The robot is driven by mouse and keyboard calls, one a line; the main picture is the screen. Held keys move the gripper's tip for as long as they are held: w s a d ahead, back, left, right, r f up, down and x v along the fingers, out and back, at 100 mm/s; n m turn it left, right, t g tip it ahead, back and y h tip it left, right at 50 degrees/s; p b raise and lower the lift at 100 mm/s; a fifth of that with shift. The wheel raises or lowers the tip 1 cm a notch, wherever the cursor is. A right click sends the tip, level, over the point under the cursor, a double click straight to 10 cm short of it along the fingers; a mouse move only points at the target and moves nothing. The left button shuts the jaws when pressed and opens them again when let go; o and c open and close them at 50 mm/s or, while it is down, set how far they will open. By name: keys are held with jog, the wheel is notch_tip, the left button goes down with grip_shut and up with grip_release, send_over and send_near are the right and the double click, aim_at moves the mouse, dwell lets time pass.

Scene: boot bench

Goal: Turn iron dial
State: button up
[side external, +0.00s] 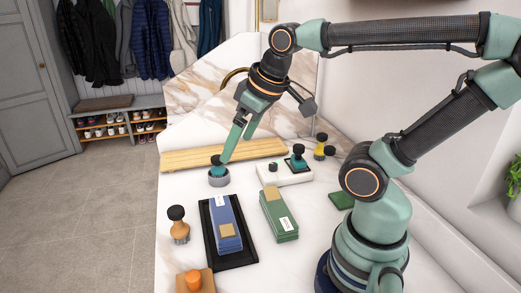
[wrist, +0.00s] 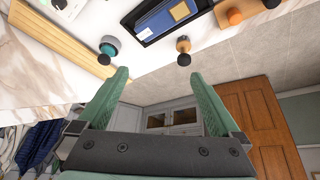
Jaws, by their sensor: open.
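A white block-like unit (side external: 285,176) stands on the bench right of my gripper in the side view. A small dark knob (side external: 272,165), which looks like the dial, is on its left part, and a teal iron-like piece with a black knob (side external: 298,161) sits on its right part. In the wrist view, part of the white unit (wrist: 68,10) shows at the top left with a dark round knob (wrist: 60,3) cut by the edge. My gripper (side external: 236,148) is open and empty, also in the wrist view (wrist: 158,76), above the bench and left of the unit.
A grey round brush with teal top (side external: 218,178) stands below my fingertips. A wooden slat board (side external: 200,157) lies behind. A blue block on a black tray (side external: 246,258), green block (side external: 279,215), wooden brush (side external: 178,222) and orange-knobbed piece (side external: 194,282) stand in front.

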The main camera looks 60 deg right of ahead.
jog(key=shift+w+a+f+m, duration=0.15)
jog(key=shift+a+f+m, duration=0.15)
jog(key=shift+a, duration=0.05)
jog(key=shift+w+f, duration=0.1)
jog(key=shift+c, duration=0.6)
jog(key=shift+w, duration=0.1)
jog(key=c, duration=0.4)
jog(key=m+g, duration=0.5)
jog(key=m, duration=1.3)
send_over(273, 164)
notch_tip(273, 164, down, 9)
notch_tip(273, 164, down, 12)
jog(key=shift+d+r, duration=0.1)
jog(key=shift+d, duration=0.05)
grip_shut()
